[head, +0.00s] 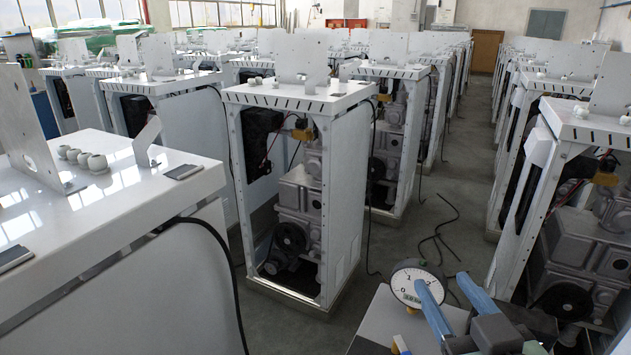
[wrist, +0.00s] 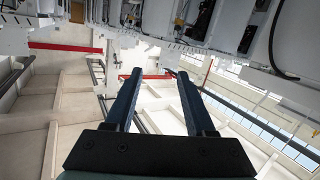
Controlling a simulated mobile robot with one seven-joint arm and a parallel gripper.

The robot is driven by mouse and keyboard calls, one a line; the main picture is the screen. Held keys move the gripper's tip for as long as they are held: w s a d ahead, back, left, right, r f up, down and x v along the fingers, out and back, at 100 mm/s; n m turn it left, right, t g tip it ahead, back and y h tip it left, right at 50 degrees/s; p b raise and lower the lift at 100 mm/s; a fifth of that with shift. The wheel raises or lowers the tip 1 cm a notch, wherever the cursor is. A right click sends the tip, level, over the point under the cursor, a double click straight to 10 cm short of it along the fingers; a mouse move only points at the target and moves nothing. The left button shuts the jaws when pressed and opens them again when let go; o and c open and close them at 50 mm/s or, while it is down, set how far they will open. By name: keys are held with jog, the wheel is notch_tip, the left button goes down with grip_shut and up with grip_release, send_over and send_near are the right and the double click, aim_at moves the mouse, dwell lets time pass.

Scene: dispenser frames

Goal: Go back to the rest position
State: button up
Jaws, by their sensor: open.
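My gripper (head: 441,281) is at the lower right of the head view, its two blue fingers apart with nothing between them. In the wrist view my gripper (wrist: 159,74) also shows two dark fingers spread and empty. The wrist picture looks upside down, with dispenser frames along its top and pale walls or ceiling elsewhere. No fingertip visibly holds anything.
A round white gauge (head: 404,287) shows beside and partly behind the left finger, near a grey surface (head: 374,322). Dispenser frames (head: 345,215) stand in rows. A white-topped cabinet (head: 115,195) is at left. Dark cables (head: 438,238) lie on the open floor aisle (head: 462,165).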

jog(key=w+a+r+t+p, duration=0.15)
jog(key=a+r, duration=0.25)
jog(key=r, duration=0.6)
jog(key=a+r+t+p, duration=0.2)
jog(key=a+r+t, duration=0.15)
jog(key=r, duration=0.65)
jog(key=s+a+r+t+p, duration=0.1)
jog(key=s+a+r+t, duration=0.1)
jog(key=r, duration=0.4)
jog(key=s+a+r+m+t+p, duration=0.1)
jog(key=s+a+r+t, duration=0.1)
jog(key=s+a+r, duration=0.2)
jog(key=s+a+r+t, duration=0.2)
jog(key=s+a+r, duration=0.1)
jog(key=r, duration=0.6)
jog(key=shift+a+r+p, duration=0.35)
jog(key=shift+a+p, duration=0.05)
jog(key=shift+a, duration=0.15)
jog(key=shift+w, duration=0.1)
jog(key=shift+d, duration=0.1)
